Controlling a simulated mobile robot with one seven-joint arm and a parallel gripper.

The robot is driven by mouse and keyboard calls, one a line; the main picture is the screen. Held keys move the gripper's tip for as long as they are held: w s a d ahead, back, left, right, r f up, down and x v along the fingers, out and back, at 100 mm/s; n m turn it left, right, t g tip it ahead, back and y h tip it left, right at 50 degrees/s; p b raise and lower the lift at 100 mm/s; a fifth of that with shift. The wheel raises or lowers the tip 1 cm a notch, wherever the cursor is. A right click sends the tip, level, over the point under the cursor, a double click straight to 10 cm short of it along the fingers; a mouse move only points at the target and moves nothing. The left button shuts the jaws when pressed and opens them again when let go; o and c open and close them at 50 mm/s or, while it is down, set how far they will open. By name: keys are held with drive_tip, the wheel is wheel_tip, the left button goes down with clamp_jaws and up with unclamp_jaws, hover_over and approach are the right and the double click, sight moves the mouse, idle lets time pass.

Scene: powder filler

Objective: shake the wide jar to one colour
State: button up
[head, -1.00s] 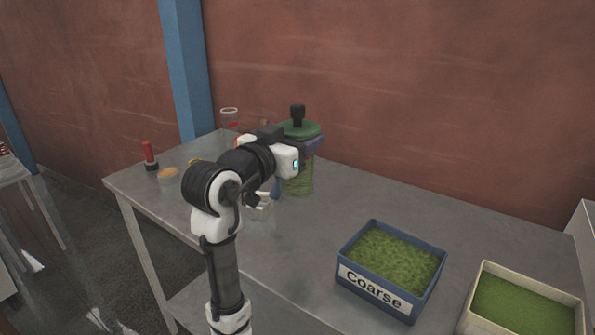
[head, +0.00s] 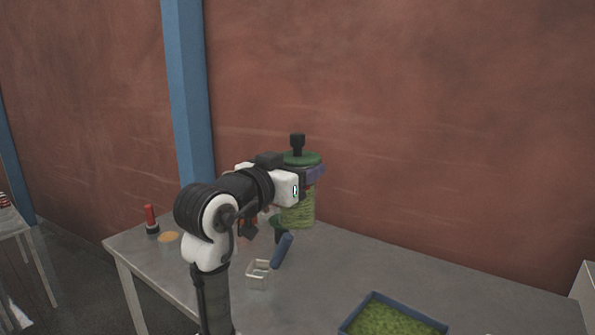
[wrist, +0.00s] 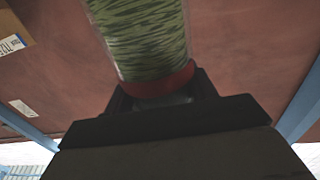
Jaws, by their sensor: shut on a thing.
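My gripper (head: 313,173) is shut on the wide jar (head: 299,214) near its top and holds it upright above the table. The jar is clear, with a green lid (head: 302,158) and a black knob on top. Its contents look green with darker streaks, not one even colour. In the wrist view the jar (wrist: 145,38) shows light and dark green bands, with a red ring (wrist: 160,82) close to the gripper.
On the grey table (head: 330,270) below are a small clear square container (head: 258,275), a blue handle-like piece (head: 282,250), a red bottle (head: 151,220) and a tan patch (head: 168,238). A blue bin of green material (head: 392,322) stands at front right. A brick-coloured wall (head: 430,120) is behind.

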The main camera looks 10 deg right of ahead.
sight(293, 139)
drive_tip(key=shift+r+p, duration=2)
drive_tip(key=shift+r, duration=0.85)
drive_tip(key=shift+a, duration=0.1)
drive_tip(key=a, duration=0.4)
drive_tip(key=shift+d+p, duration=0.65)
drive_tip(key=shift+d, duration=3.7)
drive_tip(key=shift+a, duration=2.25)
